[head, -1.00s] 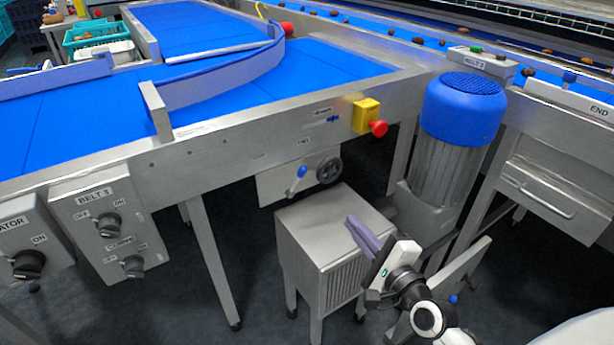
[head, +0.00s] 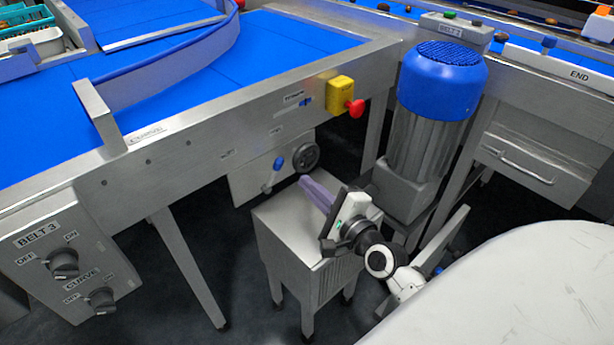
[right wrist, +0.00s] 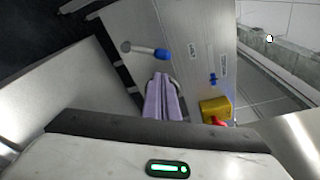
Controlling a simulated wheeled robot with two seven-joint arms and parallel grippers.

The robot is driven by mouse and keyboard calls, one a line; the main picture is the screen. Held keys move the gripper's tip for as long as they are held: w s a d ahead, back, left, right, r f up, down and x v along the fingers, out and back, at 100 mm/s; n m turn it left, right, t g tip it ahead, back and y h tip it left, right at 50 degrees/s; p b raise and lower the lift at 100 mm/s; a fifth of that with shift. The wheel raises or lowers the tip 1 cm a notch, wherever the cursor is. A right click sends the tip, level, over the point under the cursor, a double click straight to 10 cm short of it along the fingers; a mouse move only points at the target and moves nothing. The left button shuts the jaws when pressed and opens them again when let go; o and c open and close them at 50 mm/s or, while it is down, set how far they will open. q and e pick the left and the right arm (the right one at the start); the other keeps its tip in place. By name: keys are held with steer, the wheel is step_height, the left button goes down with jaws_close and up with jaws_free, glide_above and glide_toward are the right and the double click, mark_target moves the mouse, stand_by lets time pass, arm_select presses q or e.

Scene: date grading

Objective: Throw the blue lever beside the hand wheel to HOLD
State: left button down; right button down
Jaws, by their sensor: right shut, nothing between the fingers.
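The blue lever (head: 279,163) has a blue knob on a pale shaft. It sits on a metal plate under the belt table, just left of the dark hand wheel (head: 306,157). In the right wrist view the lever's knob (right wrist: 162,54) lies just beyond my fingertips, apart from them, and the hand wheel is mostly hidden behind the fingers. No HOLD mark is readable. My right gripper (head: 304,181) is shut and empty, its purple fingers pointing at the plate, below and right of the lever in the head view. My left gripper is out of view.
A grey metal cabinet (head: 283,215) stands below my right gripper. A yellow box with a red button (head: 341,95) juts from the table side above. A blue-topped motor (head: 440,85) stands to the right. The BELT 3 knob panel (head: 75,262) is at left.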

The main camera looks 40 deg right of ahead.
mark_target(275, 171)
arm_select(q)
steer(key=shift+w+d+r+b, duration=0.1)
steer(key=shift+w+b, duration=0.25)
steer(key=shift+b, duration=0.1)
arm_select(e)
steer(key=w, duration=0.8)
steer(key=shift+d+f, duration=0.3)
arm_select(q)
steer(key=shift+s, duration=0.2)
arm_select(e)
steer(key=shift+s, duration=0.1)
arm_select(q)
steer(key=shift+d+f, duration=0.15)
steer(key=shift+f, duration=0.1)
arm_select(e)
steer(key=shift+a+r, duration=0.1)
steer(key=shift+a, duration=0.1)
